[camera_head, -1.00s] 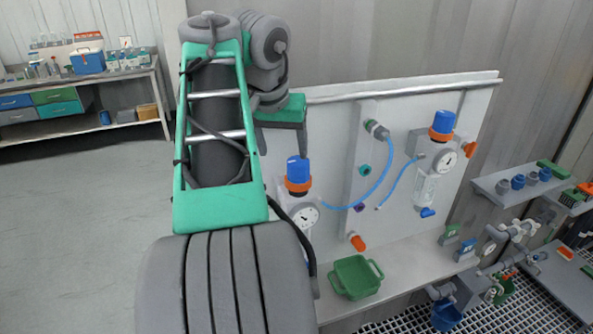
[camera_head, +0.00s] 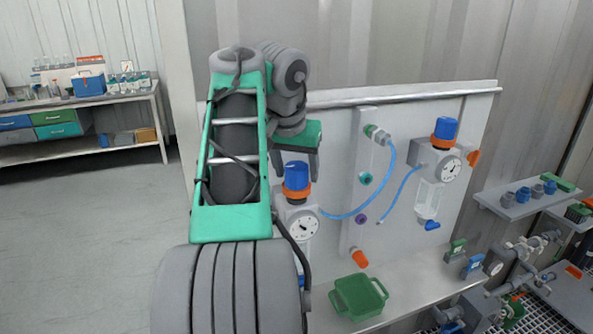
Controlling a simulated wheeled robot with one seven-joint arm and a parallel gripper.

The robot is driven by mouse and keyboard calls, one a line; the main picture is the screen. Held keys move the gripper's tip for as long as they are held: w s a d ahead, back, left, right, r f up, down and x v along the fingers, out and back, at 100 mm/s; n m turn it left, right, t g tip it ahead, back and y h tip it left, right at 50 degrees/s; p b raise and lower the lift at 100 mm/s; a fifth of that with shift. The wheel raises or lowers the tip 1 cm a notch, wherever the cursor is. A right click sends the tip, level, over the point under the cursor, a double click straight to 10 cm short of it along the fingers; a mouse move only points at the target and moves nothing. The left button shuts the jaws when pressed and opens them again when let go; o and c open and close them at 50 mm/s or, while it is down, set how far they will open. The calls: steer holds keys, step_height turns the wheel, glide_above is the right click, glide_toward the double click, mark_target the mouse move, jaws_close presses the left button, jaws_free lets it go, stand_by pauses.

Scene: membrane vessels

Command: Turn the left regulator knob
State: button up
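The left regulator has a blue knob (camera_head: 296,177) above an orange collar (camera_head: 296,194) and a white round gauge (camera_head: 302,227). I cannot tell whether the finger touches the knob. The right regulator, with its own blue knob (camera_head: 445,129), stands at the right of the white panel (camera_head: 405,225).
Blue hoses (camera_head: 345,214) run across the panel beside the left regulator. An orange plug (camera_head: 359,258) sticks out low on it. A green basket (camera_head: 358,297) stands on the bench below. Valves and pipes (camera_head: 520,262) are at the right. The floor at left is clear.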

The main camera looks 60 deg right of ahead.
mark_target(289, 189)
steer(key=c, duration=1.1)
steer(key=r+m+p, duration=0.1)
steer(key=p, duration=0.2)
steer(key=shift+w+m+g, duration=0.1)
steer(key=shift+m+g, duration=0.2)
steer(key=shift+g, duration=0.1)
steer(key=shift+c, duration=0.2)
steer(key=shift+f+m+g+p, duration=0.25)
steer(key=shift+m+p, duration=0.55)
steer(key=shift+p, duration=0.4)
steer(key=shift+f, duration=0.25)
steer(key=o, duration=1.4)
steer(key=p+v, duration=0.5)
steer(key=v, duration=0.2)
steer(key=shift+a+r, duration=0.15)
steer(key=shift+r, duration=0.25)
